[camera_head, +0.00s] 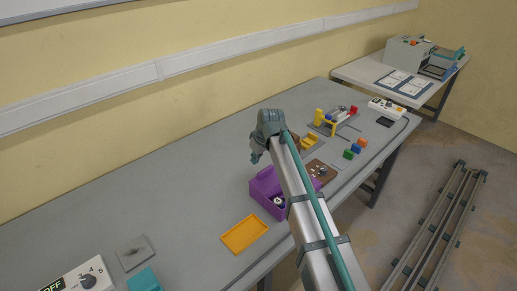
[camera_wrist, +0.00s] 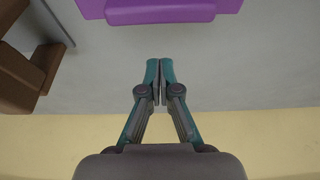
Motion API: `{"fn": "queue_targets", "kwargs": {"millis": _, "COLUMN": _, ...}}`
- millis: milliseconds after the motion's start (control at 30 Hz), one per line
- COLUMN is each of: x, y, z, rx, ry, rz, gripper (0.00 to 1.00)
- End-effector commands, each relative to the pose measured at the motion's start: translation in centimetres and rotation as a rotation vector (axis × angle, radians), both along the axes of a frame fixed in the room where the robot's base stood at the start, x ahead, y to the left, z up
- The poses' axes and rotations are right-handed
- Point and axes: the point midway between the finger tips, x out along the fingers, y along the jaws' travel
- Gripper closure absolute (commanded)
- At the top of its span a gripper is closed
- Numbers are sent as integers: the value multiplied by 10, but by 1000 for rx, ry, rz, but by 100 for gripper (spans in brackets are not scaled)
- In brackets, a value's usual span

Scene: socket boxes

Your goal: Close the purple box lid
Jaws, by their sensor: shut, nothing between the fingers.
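The purple box (camera_head: 262,191) stands on the table near its front edge in the head view. It is open at the top, and a small pale object (camera_head: 278,201) lies inside it. My arm crosses in front of the box and hides part of it, so the lid's exact pose is hard to tell. My gripper (camera_head: 254,158) is above the table on the wall side of the box, shut and empty. In the wrist view my gripper (camera_wrist: 159,68) has its fingertips together, apart from a purple part of the box (camera_wrist: 160,11) at the top edge.
A yellow tray (camera_head: 244,235) lies left of the box. Brown pieces (camera_wrist: 20,75) show at the left of the wrist view. Coloured blocks (camera_head: 355,148) and a yellow-framed device (camera_head: 330,120) stand farther back. The table left of my gripper is mostly clear.

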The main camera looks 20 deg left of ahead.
Motion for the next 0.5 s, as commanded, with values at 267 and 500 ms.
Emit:
{"fn": "queue_targets", "kwargs": {"millis": 267, "x": -17, "y": -31, "z": 1, "rx": 0, "ry": 0, "rz": -1, "gripper": 100}}
{"fn": "queue_targets", "kwargs": {"millis": 500, "x": -19, "y": -35, "z": -1, "rx": 0, "ry": 0, "rz": 0, "gripper": 100}}
